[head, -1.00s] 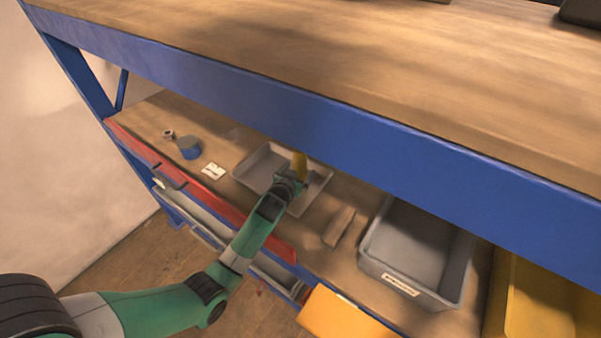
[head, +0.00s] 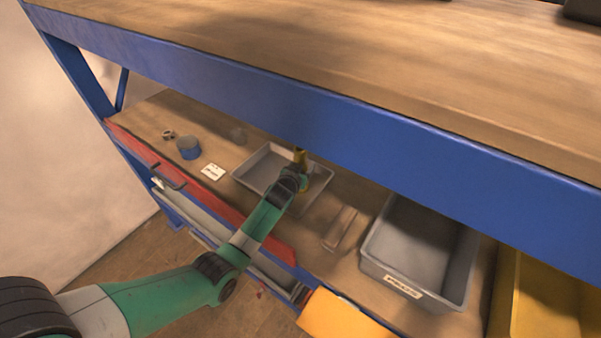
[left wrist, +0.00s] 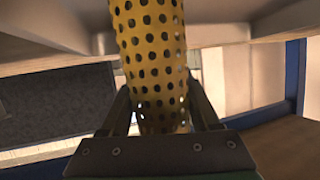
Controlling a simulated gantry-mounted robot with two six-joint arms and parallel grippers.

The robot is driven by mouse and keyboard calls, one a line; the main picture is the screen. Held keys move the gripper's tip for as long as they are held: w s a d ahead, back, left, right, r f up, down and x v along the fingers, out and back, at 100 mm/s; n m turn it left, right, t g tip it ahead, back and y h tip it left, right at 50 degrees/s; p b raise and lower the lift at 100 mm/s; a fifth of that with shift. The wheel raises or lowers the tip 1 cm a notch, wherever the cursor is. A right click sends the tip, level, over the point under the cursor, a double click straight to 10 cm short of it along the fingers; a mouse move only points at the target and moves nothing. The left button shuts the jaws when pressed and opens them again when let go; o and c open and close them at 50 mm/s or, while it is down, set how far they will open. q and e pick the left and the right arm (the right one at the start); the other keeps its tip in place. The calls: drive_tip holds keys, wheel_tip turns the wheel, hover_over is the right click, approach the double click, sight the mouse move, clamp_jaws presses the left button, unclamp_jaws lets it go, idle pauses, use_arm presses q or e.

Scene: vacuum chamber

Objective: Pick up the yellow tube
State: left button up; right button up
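The yellow tube (left wrist: 155,60) is covered in round holes and fills the upper middle of the left wrist view. In the head view only a short part of the tube (head: 300,157) shows above my wrist, close under the blue beam. My left gripper (left wrist: 157,85) has a finger on each side of the tube, with the tips against its sides, so it looks shut on it. In the head view my left gripper and wrist are over the grey tray (head: 252,179) and hide part of it. My right gripper is in neither view.
The blue beam (head: 330,125) of the upper shelf runs close above the tube. A grey bin (head: 412,288), a yellow bin (head: 545,305) and a small brown block (head: 340,228) are to the right. A blue-sided can (head: 188,149) and white card (head: 213,172) are left.

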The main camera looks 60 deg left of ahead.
use_arm(q)
drive_tip(key=c, duration=0.6)
drive_tip(key=shift+c, duration=0.2)
drive_tip(key=shift+r, duration=0.1)
drive_tip(key=shift+r, duration=0.25)
wheel_tip(320, 180, up, 3)
drive_tip(key=shift+f, duration=0.1)
drive_tip(key=s+d+r, duration=0.1)
drive_tip(key=r, duration=0.1)
drive_tip(key=s+d+r+p, duration=0.2)
drive_tip(key=r, duration=0.1)
drive_tip(key=shift+s+d+r, duration=0.15)
drive_tip(key=shift+d+r, duration=0.2)
drive_tip(key=s+d+r+p, duration=0.1)
drive_tip(key=r+p, duration=0.1)
drive_tip(key=p, duration=0.1)
drive_tip(key=shift+s+d+r, duration=0.15)
drive_tip(key=shift+s+d, duration=0.2)
drive_tip(key=p, duration=0.4)
approach(299, 155)
drive_tip(key=shift+w+d, duration=0.2)
